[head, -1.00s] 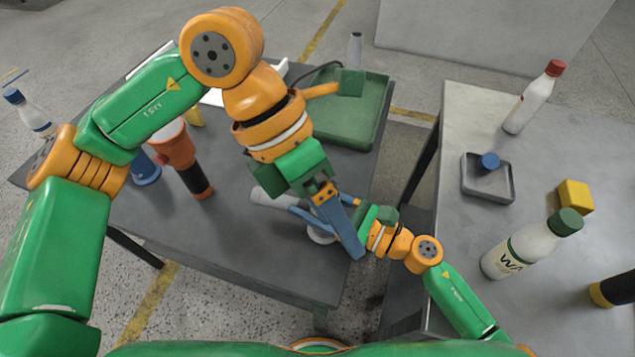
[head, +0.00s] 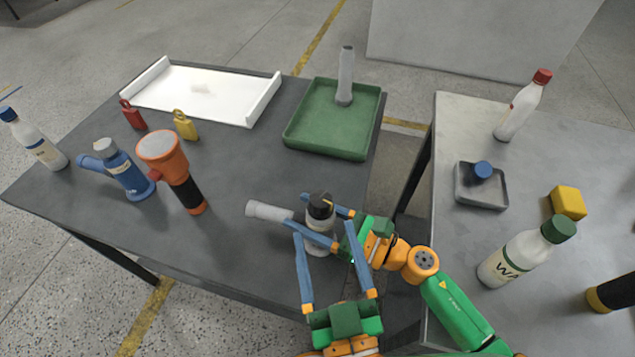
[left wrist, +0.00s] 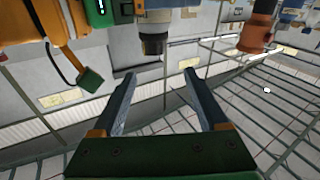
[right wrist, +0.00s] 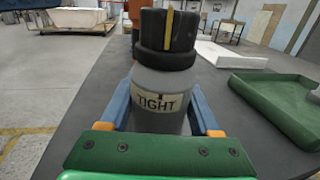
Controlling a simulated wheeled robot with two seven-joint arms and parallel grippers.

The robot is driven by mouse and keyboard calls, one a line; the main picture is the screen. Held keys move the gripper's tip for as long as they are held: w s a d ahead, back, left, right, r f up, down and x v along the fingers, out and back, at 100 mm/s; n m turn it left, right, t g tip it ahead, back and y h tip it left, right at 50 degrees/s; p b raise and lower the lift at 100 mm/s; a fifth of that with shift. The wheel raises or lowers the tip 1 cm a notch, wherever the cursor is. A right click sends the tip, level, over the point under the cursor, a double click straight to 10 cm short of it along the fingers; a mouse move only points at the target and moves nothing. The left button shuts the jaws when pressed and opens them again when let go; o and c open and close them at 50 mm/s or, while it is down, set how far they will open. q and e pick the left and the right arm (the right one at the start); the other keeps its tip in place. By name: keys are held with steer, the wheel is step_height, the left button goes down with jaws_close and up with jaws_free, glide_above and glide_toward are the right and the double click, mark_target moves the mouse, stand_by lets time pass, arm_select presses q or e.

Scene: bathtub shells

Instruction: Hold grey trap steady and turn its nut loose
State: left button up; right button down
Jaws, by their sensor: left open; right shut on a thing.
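The grey trap (head: 318,240) stands upright near the front right corner of the dark table, its pale side pipe (head: 268,210) pointing left. Its black nut (head: 320,206) is on top. In the right wrist view the nut (right wrist: 168,38) bears a yellow stripe, and the body (right wrist: 160,95) has a label reading "TIGHT". My right gripper (head: 293,210) is shut on the trap's body from the right, below the nut. My left gripper (head: 324,231) is open and empty, with its fingers reaching in from the front toward the trap. The nut (left wrist: 153,44) shows beyond its fingertips, apart from them, in the left wrist view.
An orange torch-like object (head: 165,155) and a blue trap (head: 128,178) stand left. Red (head: 132,117) and yellow (head: 186,127) tags, a white tray (head: 200,95) and a green tray (head: 300,147) lie behind. A pale side table (head: 450,120) holds bottles.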

mark_target(319, 192)
arm_select(q)
steer(key=shift+w+d+f+m+g+h, duration=0.15)
steer(key=shift+w+f+m+g, duration=0.05)
steer(key=shift+f+m, duration=0.15)
steer(key=shift+w+d+f+m+g+h, duration=0.15)
steer(key=shift+f+m+g, duration=0.05)
steer(key=shift+f+m, duration=0.15)
steer(key=w, duration=0.3)
steer(key=w+a, duration=0.1)
steer(key=w, duration=0.6)
steer(key=shift+w+a, duration=0.35)
steer(key=shift+w, duration=0.05)
jaws_close()
